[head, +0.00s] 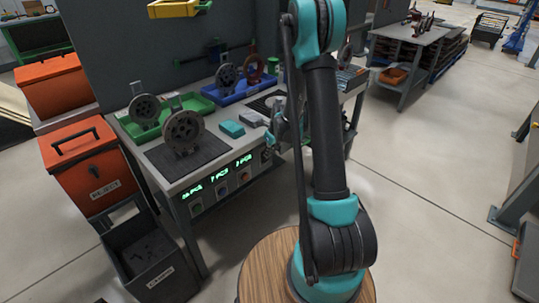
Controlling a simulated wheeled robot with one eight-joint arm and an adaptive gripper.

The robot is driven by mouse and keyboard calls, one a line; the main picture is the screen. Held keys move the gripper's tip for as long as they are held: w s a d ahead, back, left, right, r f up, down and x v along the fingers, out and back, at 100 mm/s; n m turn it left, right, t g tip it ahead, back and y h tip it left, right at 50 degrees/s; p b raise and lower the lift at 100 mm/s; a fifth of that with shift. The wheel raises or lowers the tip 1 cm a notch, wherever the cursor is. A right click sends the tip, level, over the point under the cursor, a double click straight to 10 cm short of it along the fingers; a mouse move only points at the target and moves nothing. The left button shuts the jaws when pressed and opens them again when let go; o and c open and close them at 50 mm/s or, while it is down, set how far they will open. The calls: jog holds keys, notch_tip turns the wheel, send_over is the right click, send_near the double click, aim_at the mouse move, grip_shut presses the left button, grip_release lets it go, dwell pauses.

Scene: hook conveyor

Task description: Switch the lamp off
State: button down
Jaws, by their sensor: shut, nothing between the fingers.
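I cannot pick out a lamp or its switch with certainty. A yellow fixture (178,8) shows at the top edge, cut off, above the workbench (208,160). Along the bench's front are several lit green displays (219,175) with small controls under them, one of them an orange knob (244,177). A small dark box (266,156) sits at the right end of that row. My gripper (277,136) is at the bench's front edge, close to that box, and partly hidden behind my arm. It looks shut and empty. I cannot tell whether it touches anything.
Dark wheel-like parts (184,131), a green tray (186,101), a blue tray (236,91) and a teal block (231,129) are on the bench. Orange bins (93,170) and a dark open bin (148,251) stand left.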

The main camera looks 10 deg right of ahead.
jog(key=shift+r, duration=0.2)
jog(key=shift+r, duration=0.6)
jog(key=shift+d, duration=0.1)
